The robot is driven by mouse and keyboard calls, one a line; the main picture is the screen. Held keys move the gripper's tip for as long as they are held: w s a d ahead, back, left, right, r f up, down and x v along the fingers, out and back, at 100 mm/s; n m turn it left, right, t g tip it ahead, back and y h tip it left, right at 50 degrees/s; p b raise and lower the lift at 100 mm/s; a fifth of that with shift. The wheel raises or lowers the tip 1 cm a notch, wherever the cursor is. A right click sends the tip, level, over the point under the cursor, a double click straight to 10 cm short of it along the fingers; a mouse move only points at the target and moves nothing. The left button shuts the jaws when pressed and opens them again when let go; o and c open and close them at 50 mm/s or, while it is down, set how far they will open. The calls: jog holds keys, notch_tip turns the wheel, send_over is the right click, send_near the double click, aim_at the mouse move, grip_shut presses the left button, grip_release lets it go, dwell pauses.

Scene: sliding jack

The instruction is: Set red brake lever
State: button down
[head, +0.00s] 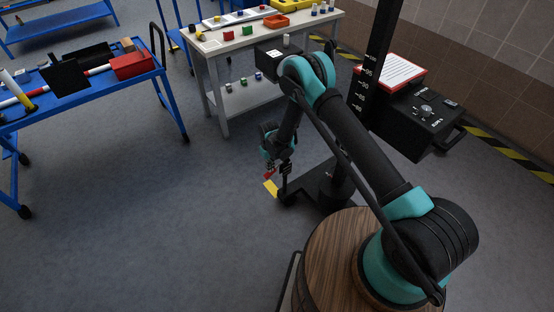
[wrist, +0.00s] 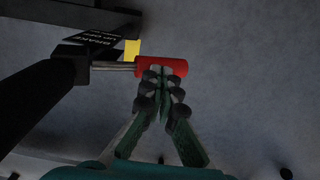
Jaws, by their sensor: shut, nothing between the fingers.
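The red brake lever (wrist: 178,66) is a red cylindrical grip on a metal rod, joined to a black part of the jack with a label. In the head view its red grip (head: 268,176) shows small, low by the jack's base. My gripper (wrist: 160,82) is shut, with its fingertips together at the red grip and overlapping it in the wrist view. Nothing is between the fingers, and I cannot tell whether they touch the grip. In the head view my gripper (head: 279,168) is low beside the jack's column, partly hidden by my arm.
The jack's black column (head: 376,45) carries a black control box (head: 420,118). A yellow piece (head: 270,188) is by the lever. A blue cart (head: 160,78) stands at left, a white workbench (head: 238,40) behind. Grey floor at left front is clear.

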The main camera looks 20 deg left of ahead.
notch_tip(320, 180, up, 11)
dwell(1.3)
jog(key=w+d+r+m+t, duration=0.2)
jog(key=d+r+m, duration=0.3)
jog(key=d+r, duration=2.1)
jog(key=s+d+r+m+t, duration=0.1)
jog(key=s+d+r+m, duration=0.1)
jog(key=s+d, duration=0.35)
jog(key=s+d+r+m, duration=0.1)
jog(key=s+d+r, duration=0.15)
jog(key=d, duration=0.65)
jog(key=s+d+f+m+t, duration=0.1)
jog(key=s+d+m, duration=0.1)
jog(key=s+d, duration=0.6)
jog(key=s, duration=0.3)
jog(key=shift+s+m, duration=0.4)
